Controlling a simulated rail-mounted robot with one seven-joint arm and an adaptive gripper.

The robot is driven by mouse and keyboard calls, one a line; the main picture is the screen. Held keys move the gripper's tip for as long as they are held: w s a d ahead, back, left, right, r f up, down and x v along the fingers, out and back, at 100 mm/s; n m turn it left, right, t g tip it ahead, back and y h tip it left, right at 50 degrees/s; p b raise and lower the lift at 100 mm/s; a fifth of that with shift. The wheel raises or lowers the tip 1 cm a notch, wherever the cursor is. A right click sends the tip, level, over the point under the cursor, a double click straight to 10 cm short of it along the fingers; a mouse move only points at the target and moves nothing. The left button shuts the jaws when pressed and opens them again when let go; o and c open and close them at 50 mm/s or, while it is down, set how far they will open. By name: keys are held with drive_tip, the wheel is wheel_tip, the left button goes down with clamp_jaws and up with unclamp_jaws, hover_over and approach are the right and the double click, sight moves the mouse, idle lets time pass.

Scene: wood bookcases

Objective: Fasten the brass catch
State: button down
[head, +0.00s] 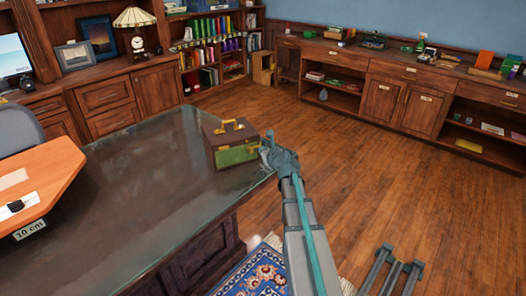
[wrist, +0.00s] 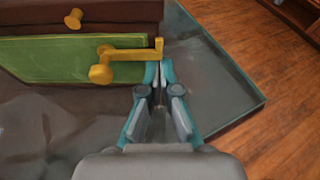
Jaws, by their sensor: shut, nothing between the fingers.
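A small box (head: 237,154) with a brown lid and a green front stands near the right end of the dark desk. In the wrist view the brass catch (wrist: 128,54) is a lever on the green front (wrist: 45,58). It extends to the right from its round pivot, with a short upturned end. A brass stud (wrist: 73,19) sits on the brown lid (wrist: 115,12), up and left of the lever and apart from it. My gripper (wrist: 156,68) is shut and empty, its fingertips just below the lever's right end. I cannot tell whether they touch. It also shows in the head view (head: 264,150) beside the box.
The desk top (head: 140,165) around the box is mostly clear. Its edge (wrist: 236,118) lies close on the right, with wood floor (head: 330,150) beyond. An orange board (head: 45,178) is at the left. Bookcases (head: 210,50) and low cabinets (head: 400,95) line the walls.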

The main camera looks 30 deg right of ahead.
drive_tip(key=shift+r, duration=0.2)
drive_tip(key=r+n+h+p, duration=0.1)
drive_tip(key=p, duration=0.2)
drive_tip(key=shift+r+n, duration=0.15)
drive_tip(key=shift+n, duration=0.25)
drive_tip(key=r+n+h+p, duration=0.1)
drive_tip(key=n+p, duration=0.1)
drive_tip(key=p, duration=0.1)
drive_tip(key=shift+a, duration=0.1)
drive_tip(key=shift+r+p, duration=0.15)
drive_tip(key=shift+p, duration=0.3)
